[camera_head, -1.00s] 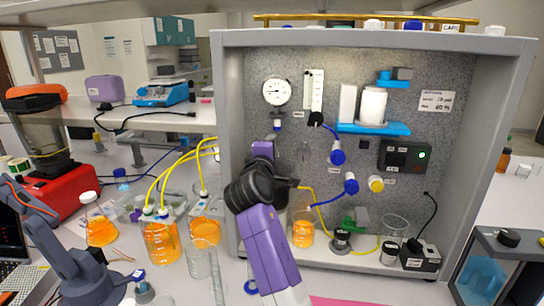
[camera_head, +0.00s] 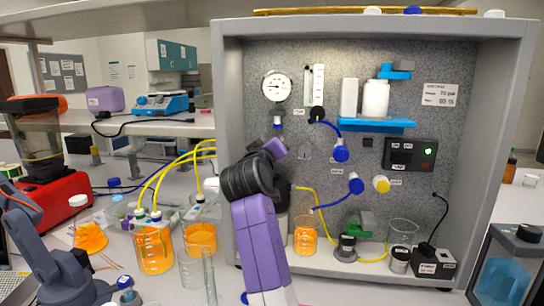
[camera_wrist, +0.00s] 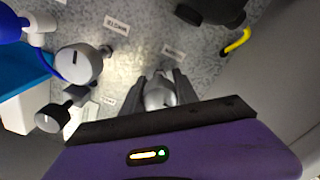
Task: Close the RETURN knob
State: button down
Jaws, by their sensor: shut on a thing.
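My gripper (camera_wrist: 160,92) is shut on a small grey knob (camera_wrist: 158,97) on the speckled panel in the wrist view. The dark fingers stand on either side of the knob and hide part of it. A small white label (camera_wrist: 173,52) lies just above it, turned and hard to read. In the head view my purple and black arm reaches to the left part of the panel, below the round gauge. There it hides the fingertips and the gripped knob.
Blue knobs (camera_head: 341,153) and a yellow knob (camera_head: 382,184) sit to the right on the panel. The round gauge (camera_head: 277,87) is above. Beakers of orange liquid (camera_head: 153,250) with yellow tubes stand at left. A blue shelf (camera_head: 376,125) carries a white bottle (camera_head: 375,98).

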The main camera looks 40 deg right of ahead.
jog(key=m+b, duration=0.1)
jog(key=m, duration=0.1)
jog(key=m+b, duration=0.2)
jog(key=shift+f+m, duration=0.35)
jog(key=shift+m, duration=0.05)
jog(key=m+b, duration=0.3)
jog(key=shift+m, duration=0.3)
jog(key=m+b, duration=0.2)
jog(key=m, duration=0.1)
jog(key=shift+m, duration=0.3)
jog(key=m+b, duration=0.2)
jog(key=m, duration=0.2)
jog(key=shift+r+m+b, duration=0.15)
jog(key=shift+m+b, duration=0.15)
jog(key=c, duration=0.9)
grip_release()
jog(key=shift+r, duration=0.1)
